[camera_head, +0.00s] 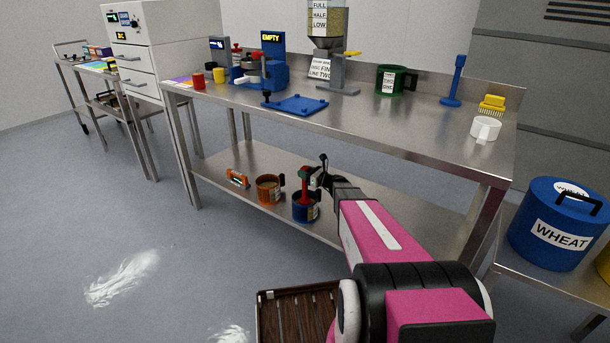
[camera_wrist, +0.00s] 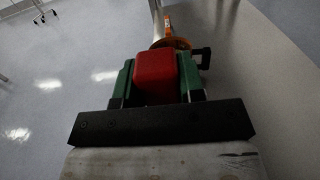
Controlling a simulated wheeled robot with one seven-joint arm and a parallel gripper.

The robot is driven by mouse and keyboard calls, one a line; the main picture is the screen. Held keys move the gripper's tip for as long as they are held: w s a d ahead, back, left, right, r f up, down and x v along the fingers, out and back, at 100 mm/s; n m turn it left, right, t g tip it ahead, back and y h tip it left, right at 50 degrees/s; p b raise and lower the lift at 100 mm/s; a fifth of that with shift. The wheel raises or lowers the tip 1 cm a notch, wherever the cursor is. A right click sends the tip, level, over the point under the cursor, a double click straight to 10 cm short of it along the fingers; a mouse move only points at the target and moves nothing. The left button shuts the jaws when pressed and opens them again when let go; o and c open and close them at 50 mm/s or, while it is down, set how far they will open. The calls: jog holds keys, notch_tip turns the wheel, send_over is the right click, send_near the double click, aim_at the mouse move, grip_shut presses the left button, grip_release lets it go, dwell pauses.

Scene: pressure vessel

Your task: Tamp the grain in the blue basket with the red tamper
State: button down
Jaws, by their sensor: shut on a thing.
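The blue basket (camera_head: 303,212) stands on the lower shelf of the steel table in the head view. The red tamper (camera_head: 305,188) is upright over it, its lower end inside or at the basket's mouth. My gripper (camera_head: 311,175) is shut on the tamper's top. In the wrist view the red tamper (camera_wrist: 155,76) sits between the green fingers of my gripper (camera_wrist: 157,82). The grain and the basket's inside are hidden from me. I cannot tell whether the tamper touches the grain.
An orange basket (camera_head: 268,188) stands left of the blue one, with an orange boxy thing (camera_head: 237,179) farther left. The tabletop (camera_head: 400,122) is above my gripper. A blue stand (camera_head: 454,85), green basket (camera_head: 396,80) and white cup (camera_head: 485,130) are on it. A wheat drum (camera_head: 556,222) stands right.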

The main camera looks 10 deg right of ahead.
jog(key=shift+f, duration=0.1)
jog(key=shift+f, duration=1.3)
jog(key=shift+r, duration=0.1)
jog(key=shift+r, duration=1.3)
jog(key=shift+f, duration=1.4)
